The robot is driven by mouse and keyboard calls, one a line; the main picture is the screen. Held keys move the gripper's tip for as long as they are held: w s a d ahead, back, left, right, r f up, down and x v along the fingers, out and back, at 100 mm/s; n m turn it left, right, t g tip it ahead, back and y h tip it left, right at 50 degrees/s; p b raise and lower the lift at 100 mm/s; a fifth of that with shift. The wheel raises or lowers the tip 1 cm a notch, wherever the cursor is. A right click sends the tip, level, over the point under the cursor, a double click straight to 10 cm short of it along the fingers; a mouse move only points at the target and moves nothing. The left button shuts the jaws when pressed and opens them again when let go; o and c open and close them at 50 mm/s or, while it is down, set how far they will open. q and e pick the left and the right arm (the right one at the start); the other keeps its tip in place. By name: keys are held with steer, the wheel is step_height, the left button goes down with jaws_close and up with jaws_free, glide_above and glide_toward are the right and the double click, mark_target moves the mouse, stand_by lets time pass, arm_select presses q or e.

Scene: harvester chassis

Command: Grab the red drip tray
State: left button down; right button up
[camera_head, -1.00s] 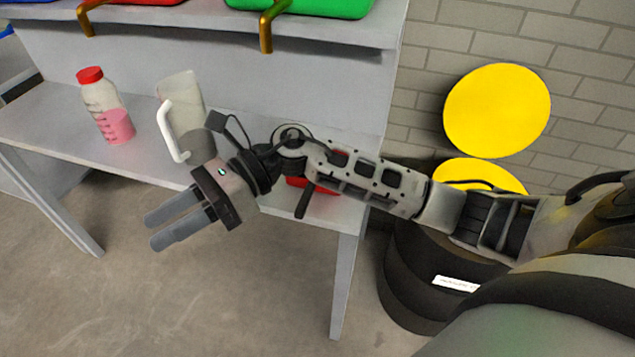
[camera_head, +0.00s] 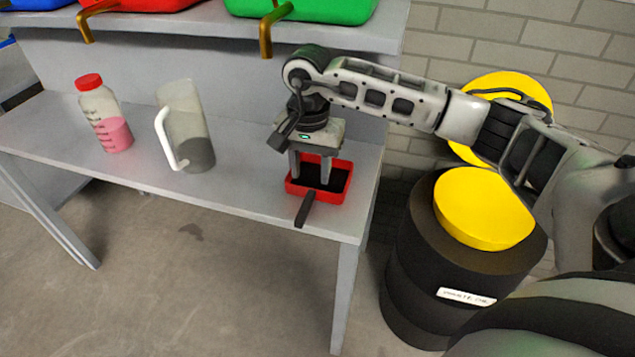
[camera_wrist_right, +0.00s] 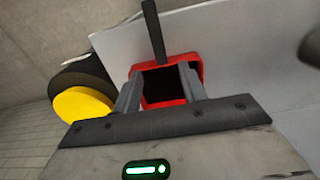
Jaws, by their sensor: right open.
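The red drip tray (camera_head: 345,180) is a small red rectangular tray with a dark inside and a black handle (camera_head: 304,208) that sticks out past the bench's front edge. It lies at the right end of the lower bench. My right gripper (camera_head: 310,181) points down over the tray, open, with its fingertips at or just above the tray. In the right wrist view the tray (camera_wrist_right: 188,60) shows beyond and between the two spread fingers (camera_wrist_right: 160,88), with the handle pointing away. I cannot tell whether the fingers touch it. My left gripper is not in view.
A jug (camera_head: 188,125) with a white handle and a red-capped bottle (camera_head: 104,115) stand left on the bench (camera_head: 240,170). Red and green containers (camera_head: 310,8) with brass spouts sit on the shelf above. A black drum (camera_head: 425,270) with a yellow top stands right of the bench.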

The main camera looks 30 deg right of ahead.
mark_target(310, 194)
step_height(310, 194, down, 7)
steer(key=shift+f+p, duration=0.15)
steer(key=shift+p, duration=0.5)
jaws_close()
